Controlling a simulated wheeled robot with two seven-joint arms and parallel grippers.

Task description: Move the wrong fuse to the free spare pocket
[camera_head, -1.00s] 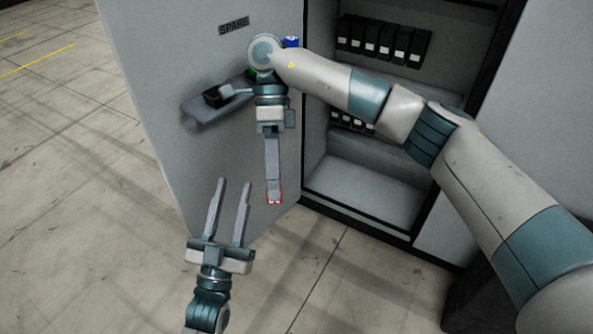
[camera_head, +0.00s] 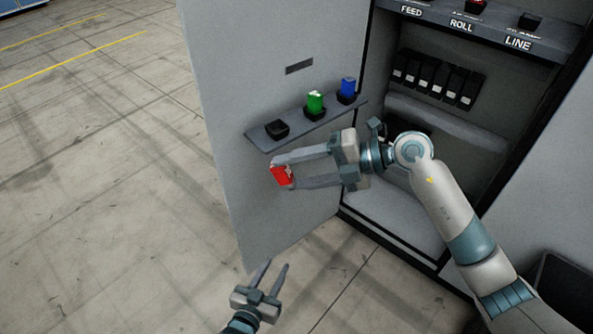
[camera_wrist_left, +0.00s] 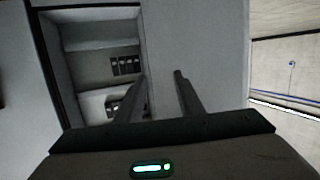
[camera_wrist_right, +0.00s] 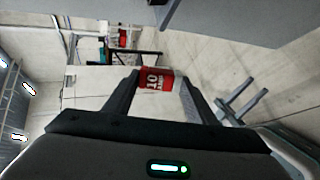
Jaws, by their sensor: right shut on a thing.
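My right gripper (camera_head: 281,170) is shut on a red fuse (camera_head: 281,177), held at the fingertips in front of the cabinet door, lower than the spare shelf. The right wrist view shows the red fuse (camera_wrist_right: 156,79) between the fingers, with a white "10" marking. On the door, the spare shelf (camera_head: 297,131) has an empty black pocket (camera_head: 277,129) at its left. A green fuse (camera_head: 315,101) stands in the middle pocket and a blue fuse (camera_head: 348,87) in the right one. My left gripper (camera_head: 272,265) is open and empty, low in the head view.
The open door (camera_head: 228,120) stands left of the cabinet. Sockets marked FEED, ROLL and LINE (camera_head: 530,21) line the panel at top right; something red shows at ROLL (camera_head: 476,5). Black modules (camera_head: 437,80) sit inside the cabinet. The floor at left is clear.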

